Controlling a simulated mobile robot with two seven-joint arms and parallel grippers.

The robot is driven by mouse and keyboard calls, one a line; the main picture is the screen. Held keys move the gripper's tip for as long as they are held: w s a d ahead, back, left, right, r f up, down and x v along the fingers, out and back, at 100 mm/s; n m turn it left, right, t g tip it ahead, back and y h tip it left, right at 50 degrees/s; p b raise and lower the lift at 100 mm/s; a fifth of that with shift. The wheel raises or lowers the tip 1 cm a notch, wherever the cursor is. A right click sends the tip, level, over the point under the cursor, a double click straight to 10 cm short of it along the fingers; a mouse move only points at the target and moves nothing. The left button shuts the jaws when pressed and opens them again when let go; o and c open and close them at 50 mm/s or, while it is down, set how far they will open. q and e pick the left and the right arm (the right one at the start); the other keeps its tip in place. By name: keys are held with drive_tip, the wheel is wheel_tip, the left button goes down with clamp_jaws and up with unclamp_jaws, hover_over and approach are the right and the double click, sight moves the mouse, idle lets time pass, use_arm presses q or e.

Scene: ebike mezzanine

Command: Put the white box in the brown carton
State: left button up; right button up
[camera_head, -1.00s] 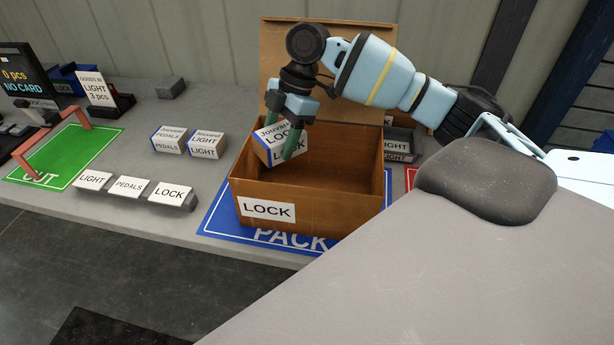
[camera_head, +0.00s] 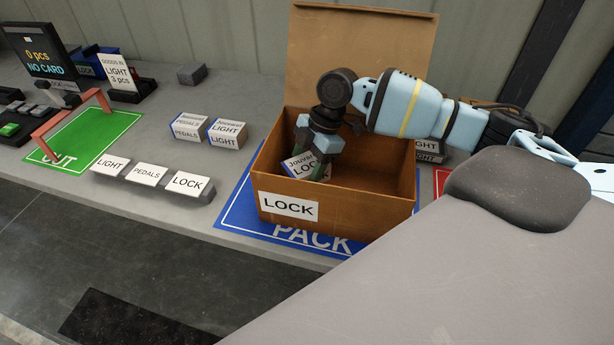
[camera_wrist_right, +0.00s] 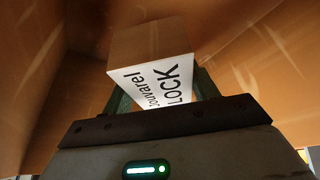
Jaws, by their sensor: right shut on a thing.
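The brown carton (camera_head: 375,212) stands open on the blue PACK mat, its lid raised at the back and a LOCK label on its front. My right gripper (camera_head: 318,172) reaches down inside the carton's left part. It is shut on the white box (camera_head: 299,166), which is labelled Jouvarel LOCK. The box is below the carton's rim; its lower part is hidden by the front wall, so I cannot tell if it touches the floor. In the right wrist view the white box (camera_wrist_right: 160,82) sits between the fingers with carton walls around. My left gripper is not in view.
PEDALS and LIGHT boxes (camera_head: 208,131) stand left of the carton. A row of LIGHT, PEDALS and LOCK labels (camera_head: 150,176) lies along the front edge. A green mat (camera_head: 92,137) with an orange frame is further left. Another LIGHT-labelled bin (camera_head: 428,152) is behind the carton's right.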

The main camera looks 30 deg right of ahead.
drive_tip(key=shift+f, duration=1.85)
drive_tip(key=o, duration=1.2)
drive_tip(key=v, duration=1.2)
drive_tip(key=shift+r, duration=0.1)
